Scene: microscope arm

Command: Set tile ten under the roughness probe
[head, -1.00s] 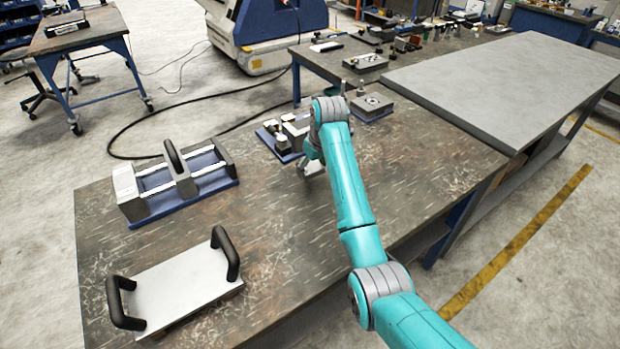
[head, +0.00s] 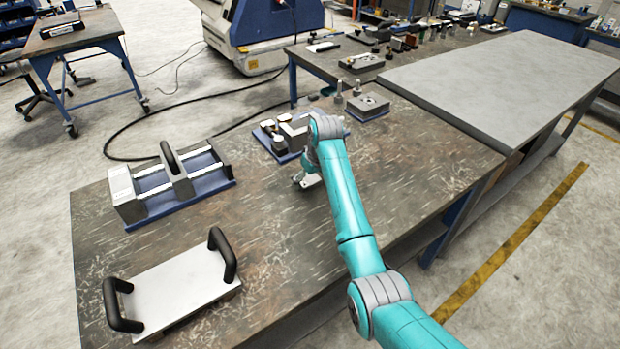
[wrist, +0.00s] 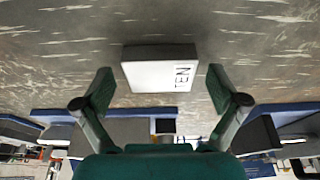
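Tile ten (wrist: 150,76) is a pale block with a dark edge, marked TEN, on the worn dark table top in the wrist view. My gripper (wrist: 160,88) is open, one finger on each side of the tile, with a gap between the tile and each finger. In the head view my gripper (head: 307,181) is low over the table, partly hidden by my arm, and I cannot pick out the tile there. I cannot tell which item is the roughness probe. A blue base with several small blocks and posts (head: 283,153) stands just behind my gripper.
A grey block with a round top feature (head: 367,103) stands on a blue base at the back. A blue-based rack with a black handle (head: 205,187) is at left. A white plate with two black handles (head: 178,290) lies at front left. The table's middle is clear.

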